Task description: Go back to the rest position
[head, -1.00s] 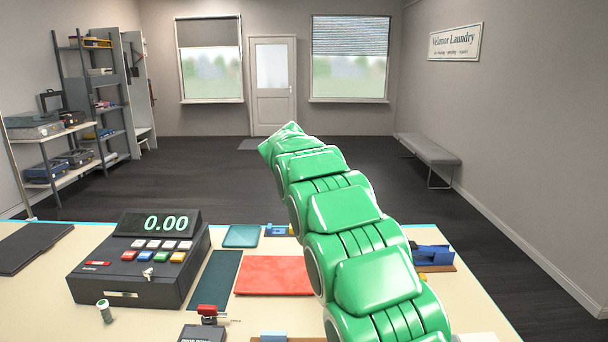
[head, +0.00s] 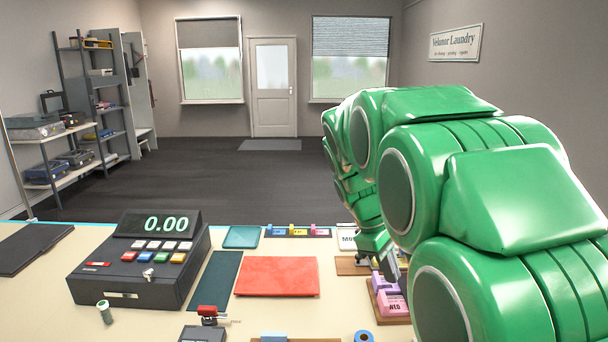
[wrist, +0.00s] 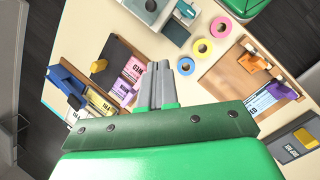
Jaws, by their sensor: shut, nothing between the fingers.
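My green arm reaches in from the right side of the head view and bends down over the right part of the counter (head: 150,318). My gripper (head: 392,268) hangs low there, partly hidden by my arm. In the wrist view, my gripper (wrist: 165,90) shows two grey fingers close together, with nothing between them. The fingertips are above the counter, beside pink tickets (wrist: 133,70) in a wooden holder. I cannot tell the exact height of the fingertips over the counter.
A cash register (head: 140,260) and a red mat (head: 277,276) are on the counter. Pink and purple blocks (head: 390,297) stand near my gripper. In the wrist view, a yellow tape roll (wrist: 203,46) and a wooden tray (wrist: 228,82) lie to the right. Open floor is beyond the counter.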

